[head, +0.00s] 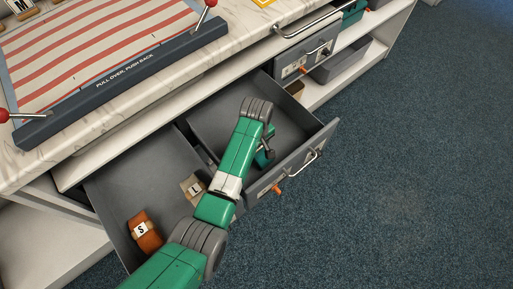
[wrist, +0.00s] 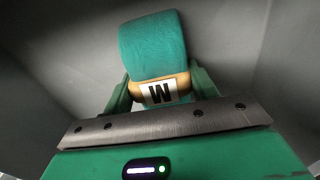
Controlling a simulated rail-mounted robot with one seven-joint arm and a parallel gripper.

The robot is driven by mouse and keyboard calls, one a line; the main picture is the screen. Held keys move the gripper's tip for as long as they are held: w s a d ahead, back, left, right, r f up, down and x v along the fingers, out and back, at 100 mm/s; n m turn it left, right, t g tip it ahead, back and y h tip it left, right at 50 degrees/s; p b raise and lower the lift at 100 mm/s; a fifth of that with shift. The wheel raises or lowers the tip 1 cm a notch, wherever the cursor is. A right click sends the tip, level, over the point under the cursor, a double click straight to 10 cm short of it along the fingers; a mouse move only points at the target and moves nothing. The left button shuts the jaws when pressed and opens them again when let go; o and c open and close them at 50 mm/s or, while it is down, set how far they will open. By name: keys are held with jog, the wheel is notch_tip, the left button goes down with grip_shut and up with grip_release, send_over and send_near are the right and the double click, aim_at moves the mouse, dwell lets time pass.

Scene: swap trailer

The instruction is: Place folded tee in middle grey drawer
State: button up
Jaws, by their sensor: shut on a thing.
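The folded tee (wrist: 152,47) is teal with a tan band and a white W label in the wrist view. My gripper (wrist: 160,88) is shut on it, with a green finger on each side of the band. In the head view my gripper (head: 265,155) is down inside the open middle grey drawer (head: 215,112), near its front right part. The tee is largely hidden there by my arm. Grey drawer surfaces surround the tee in the wrist view. I cannot tell whether it touches the drawer floor.
Another open grey drawer (head: 115,190) at left holds an orange folded item (head: 145,236) marked S and a beige item (head: 192,187). A closed grey drawer (head: 305,62) is at upper right. The marble counter (head: 160,78) overhangs behind. Blue carpet (head: 400,180) is clear.

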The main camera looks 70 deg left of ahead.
jog(key=o, duration=1.1)
jog(key=shift+c, duration=0.2)
notch_tip(320, 180, up, 12)
jog(key=p, duration=0.2)
jog(key=shift+p, duration=0.4)
jog(key=shift+r, duration=0.1)
